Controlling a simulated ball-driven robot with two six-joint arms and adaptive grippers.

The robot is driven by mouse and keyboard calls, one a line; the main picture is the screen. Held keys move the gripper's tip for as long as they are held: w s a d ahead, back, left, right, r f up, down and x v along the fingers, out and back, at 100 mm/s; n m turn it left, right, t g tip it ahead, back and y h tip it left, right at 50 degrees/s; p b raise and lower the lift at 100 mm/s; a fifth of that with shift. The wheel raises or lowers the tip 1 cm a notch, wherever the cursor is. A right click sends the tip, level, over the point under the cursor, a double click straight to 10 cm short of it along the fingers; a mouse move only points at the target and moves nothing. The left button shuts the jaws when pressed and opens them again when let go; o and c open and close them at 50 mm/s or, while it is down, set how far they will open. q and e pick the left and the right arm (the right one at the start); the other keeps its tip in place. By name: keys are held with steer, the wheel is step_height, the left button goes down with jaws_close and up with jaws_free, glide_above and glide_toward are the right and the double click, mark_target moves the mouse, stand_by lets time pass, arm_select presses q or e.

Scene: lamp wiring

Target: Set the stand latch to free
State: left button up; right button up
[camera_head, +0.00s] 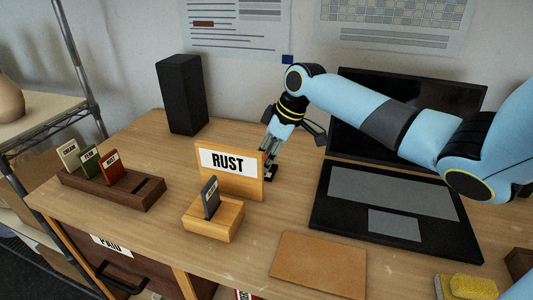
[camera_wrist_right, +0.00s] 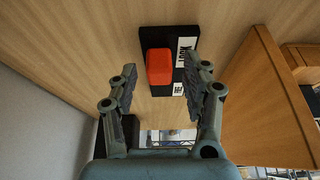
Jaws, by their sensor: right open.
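In the wrist view, the stand latch is a red knob (camera_wrist_right: 159,67) on a black plate (camera_wrist_right: 160,36) set on the wooden tabletop. A white label reading LOCK (camera_wrist_right: 186,52) is on the plate, with a second, partly hidden label (camera_wrist_right: 178,90) below it. I cannot tell which setting the knob is at. My right gripper (camera_wrist_right: 160,88) is open, its two fingers spread apart with the knob just beyond, between them. In the head view, the right gripper (camera_head: 269,155) points down behind the RUST stand (camera_head: 240,187), which hides most of the latch. My left gripper is out of view.
The stand's back board (camera_wrist_right: 268,100) rises close at the right in the wrist view. A block with a grey card (camera_head: 211,200) stands in front of it. A laptop (camera_head: 395,205), a black speaker (camera_head: 182,95) and a card rack (camera_head: 110,190) surround the area.

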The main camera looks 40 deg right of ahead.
jaws_close()
stand_by(0.4)
